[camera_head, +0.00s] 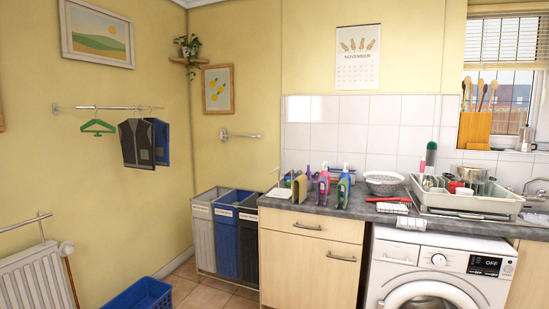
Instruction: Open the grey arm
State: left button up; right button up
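A short grey arm (240,135) is mounted on the yellow back wall, below the small framed picture and above the bins. It lies roughly level, close to the wall, with a thicker mount at its left end. A longer grey rail (108,107) sticks out from the left wall, with a green hanger (98,127) and dark vests (144,143) hanging from it. Another thin grey bar (27,223) is above the radiator at lower left. Neither of my grippers is in view.
Grey, blue and black bins (237,219) stand below the arm, beside the counter (336,211). The counter holds bottles, a bowl (384,182) and a dish rack (466,203). A blue basket (140,297) is on the floor. A washing machine (436,255) stands at right.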

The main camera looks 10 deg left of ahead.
aim_at(221, 133)
jog(key=i+j+z, duration=0.2)
jog(key=z, duration=0.2)
jog(key=i+j+z, duration=0.1)
jog(key=j+z, duration=0.25)
jog(key=i+j+z, duration=0.1)
jog(key=j+z, duration=0.3)
